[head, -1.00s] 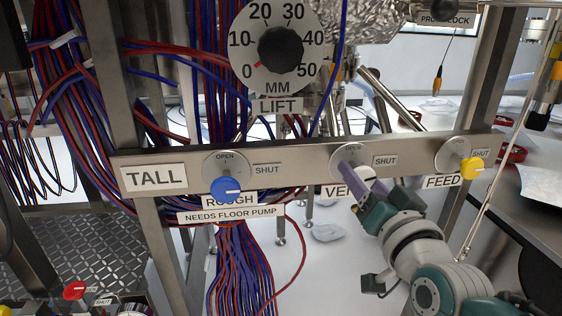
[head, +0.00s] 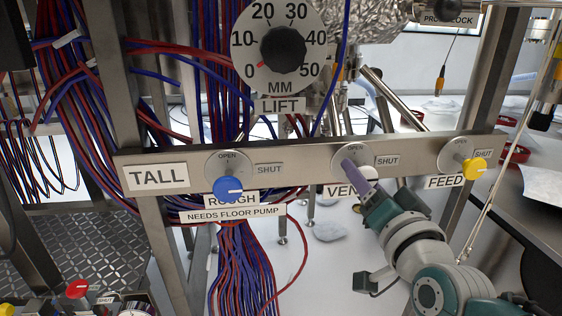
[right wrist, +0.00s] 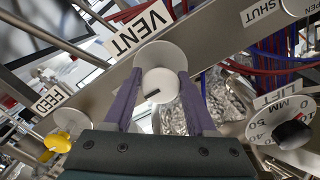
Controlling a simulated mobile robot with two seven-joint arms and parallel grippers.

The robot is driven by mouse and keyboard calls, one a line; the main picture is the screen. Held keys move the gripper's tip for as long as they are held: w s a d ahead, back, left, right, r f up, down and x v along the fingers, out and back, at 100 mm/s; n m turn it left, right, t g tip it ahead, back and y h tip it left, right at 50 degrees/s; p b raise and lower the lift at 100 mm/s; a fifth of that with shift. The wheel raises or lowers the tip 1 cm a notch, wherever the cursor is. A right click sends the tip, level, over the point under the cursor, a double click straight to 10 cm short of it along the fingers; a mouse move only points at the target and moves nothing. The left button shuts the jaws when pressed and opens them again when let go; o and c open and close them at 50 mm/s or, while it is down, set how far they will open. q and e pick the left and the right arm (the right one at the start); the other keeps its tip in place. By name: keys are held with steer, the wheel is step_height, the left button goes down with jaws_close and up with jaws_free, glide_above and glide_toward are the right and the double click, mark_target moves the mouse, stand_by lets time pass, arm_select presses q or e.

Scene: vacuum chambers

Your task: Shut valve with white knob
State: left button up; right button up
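The white knob (right wrist: 160,85) of the VENT valve sits on a round grey plate (head: 351,151) on the steel bar. In the head view a purple finger partly hides the white knob (head: 369,173). In the right wrist view it lies between the two purple fingers, with a short dark mark on its face. My right gripper (right wrist: 160,88) has one finger at each side of the knob, very close to it. Whether both fingers press on it is unclear. In the head view my right gripper (head: 358,172) reaches in from the lower right. My left gripper is not in view.
The same bar carries the blue ROUGH knob (head: 228,189) to the left and the yellow FEED knob (head: 474,168) to the right. Red and blue cables (head: 235,270) hang behind the bar.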

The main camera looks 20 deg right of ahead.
steer(key=o, duration=0.4)
steer(key=shift+s, duration=0.1)
steer(key=p+v, duration=0.2)
steer(key=v, duration=0.7)
steer(key=shift+s+a+p, duration=0.15)
steer(key=shift+s+p, duration=0.15)
steer(key=shift+s, duration=0.05)
steer(key=shift+r, duration=0.15)
